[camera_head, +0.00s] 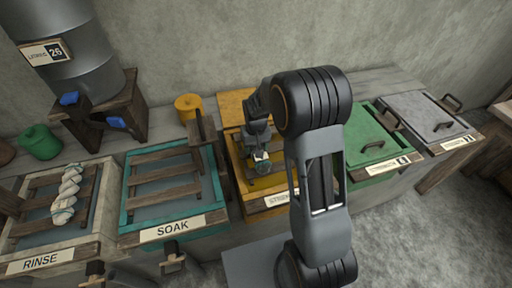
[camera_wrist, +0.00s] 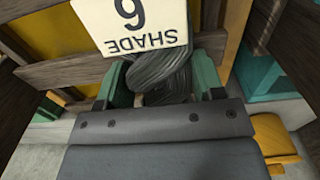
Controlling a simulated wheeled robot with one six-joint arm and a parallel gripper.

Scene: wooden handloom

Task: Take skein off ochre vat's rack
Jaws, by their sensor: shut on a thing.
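The ochre vat (camera_head: 238,180) stands mid-row, with dark wooden rack slats across its top, and my arm hides its right part. My gripper (camera_head: 262,162) is down over its rack. In the wrist view, the green-tipped fingers of my gripper (camera_wrist: 160,88) are shut on a dark grey twisted skein (camera_wrist: 172,75). A cream tag (camera_wrist: 135,22) reading "SHADE 6" lies over the skein's far end. Wooden slats of the rack (camera_wrist: 38,75) lie around the skein. I cannot tell whether the skein still touches the rack.
Left of the ochre vat are the teal SOAK vat (camera_head: 165,188) and the RINSE vat (camera_head: 90,240), which bears a pale twisted skein (camera_head: 67,195). An upright wooden piece (camera_head: 200,128) stands close left of my gripper. Right are lidded green (camera_head: 372,145) and grey (camera_head: 425,115) vats.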

